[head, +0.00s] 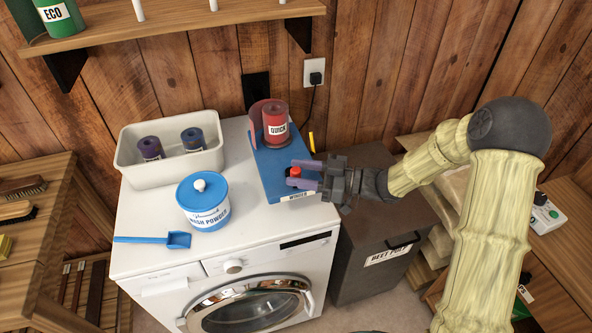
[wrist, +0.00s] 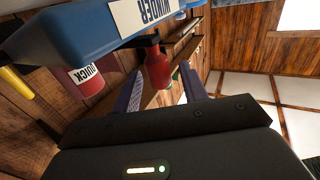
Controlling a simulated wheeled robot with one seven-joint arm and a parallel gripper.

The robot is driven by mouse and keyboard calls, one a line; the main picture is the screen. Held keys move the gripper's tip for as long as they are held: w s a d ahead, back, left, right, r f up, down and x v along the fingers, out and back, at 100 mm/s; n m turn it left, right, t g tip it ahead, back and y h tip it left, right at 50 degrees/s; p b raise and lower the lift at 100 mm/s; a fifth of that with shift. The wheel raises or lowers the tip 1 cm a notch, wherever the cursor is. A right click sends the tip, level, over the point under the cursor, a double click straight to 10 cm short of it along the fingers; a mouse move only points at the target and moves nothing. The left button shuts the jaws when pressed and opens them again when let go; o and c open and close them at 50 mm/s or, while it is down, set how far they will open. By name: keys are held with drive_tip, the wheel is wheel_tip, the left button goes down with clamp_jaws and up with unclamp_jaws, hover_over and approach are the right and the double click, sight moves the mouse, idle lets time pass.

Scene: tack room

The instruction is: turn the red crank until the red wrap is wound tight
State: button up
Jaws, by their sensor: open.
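The blue winder (head: 262,160), labelled WINDER, lies on the right side of the washing machine top; its blue base (wrist: 75,35) fills the upper left of the wrist view. The red wrap (head: 275,122), labelled QUICK, stands on its back end with a loose red flap beside it; it also shows in the wrist view (wrist: 88,82). The red crank handle (head: 295,171) is at the front end. My gripper (head: 291,174) comes in from the right, its purple fingers open on either side of the handle (wrist: 158,68). Gaps show in the wrist view; contact is not clear.
A white bin (head: 128,155) with two dark wraps, a blue-lidded wash powder tub (head: 205,212) and a blue scoop (head: 177,240) occupy the machine's left. A dark beet pulp bin (head: 365,230) stands below my arm. A shelf (head: 180,27) overhangs the back.

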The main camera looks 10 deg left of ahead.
drive_tip(key=shift+a, duration=0.65)
clamp_jaws()
